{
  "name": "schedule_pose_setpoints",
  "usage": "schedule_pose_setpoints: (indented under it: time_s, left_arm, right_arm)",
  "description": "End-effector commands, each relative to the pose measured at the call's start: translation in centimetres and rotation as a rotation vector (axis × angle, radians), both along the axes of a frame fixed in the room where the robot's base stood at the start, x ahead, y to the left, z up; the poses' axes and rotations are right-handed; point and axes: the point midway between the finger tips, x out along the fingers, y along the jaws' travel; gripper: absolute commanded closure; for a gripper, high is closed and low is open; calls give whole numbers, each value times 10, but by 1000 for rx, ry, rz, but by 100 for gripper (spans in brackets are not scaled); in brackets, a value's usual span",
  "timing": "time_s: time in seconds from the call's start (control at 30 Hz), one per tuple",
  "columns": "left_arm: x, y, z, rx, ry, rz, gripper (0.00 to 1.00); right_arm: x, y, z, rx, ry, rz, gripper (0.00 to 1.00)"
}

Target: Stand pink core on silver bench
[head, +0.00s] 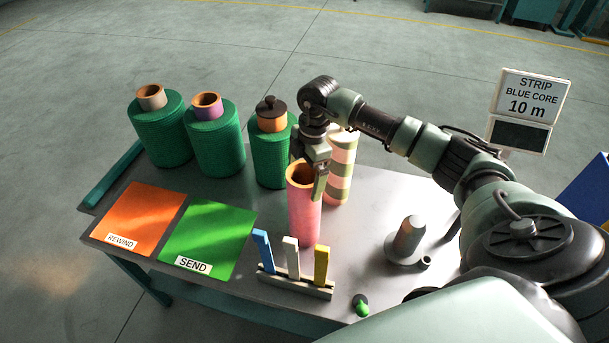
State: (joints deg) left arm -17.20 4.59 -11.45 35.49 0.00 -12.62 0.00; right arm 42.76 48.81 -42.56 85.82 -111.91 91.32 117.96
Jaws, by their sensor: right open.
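The pink core (305,210) is a tall pink tube with an open tan top, standing upright on the silver bench (215,278). My right gripper (308,178) is at the tube's upper end with its fingers pointing down. One finger shows in front of the tube's rim; the other is partly hidden, and the jaws are open. I cannot tell whether the fingers touch the tube. My left gripper does not show.
Green net rolls (160,130) stand at the back left. A striped tube (341,165) is close behind the pink core. Orange (138,215) and green (208,235) mats lie left. A colored tag rack (297,280), a grey spindle (407,243) and a sign (527,98) are nearby.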

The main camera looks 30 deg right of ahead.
Motion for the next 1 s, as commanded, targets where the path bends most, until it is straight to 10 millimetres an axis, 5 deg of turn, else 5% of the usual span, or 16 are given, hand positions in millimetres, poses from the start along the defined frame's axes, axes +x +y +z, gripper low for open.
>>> schedule_pose_setpoints:
  time_s: [0.6, 1.0]
  left_arm:
    - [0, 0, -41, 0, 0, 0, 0]
    - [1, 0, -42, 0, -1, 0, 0]
  right_arm:
    - [0, -16, 107, 1, -5, -1, 0]
    - [-1, -18, 119, 0, -1, -1, 0]
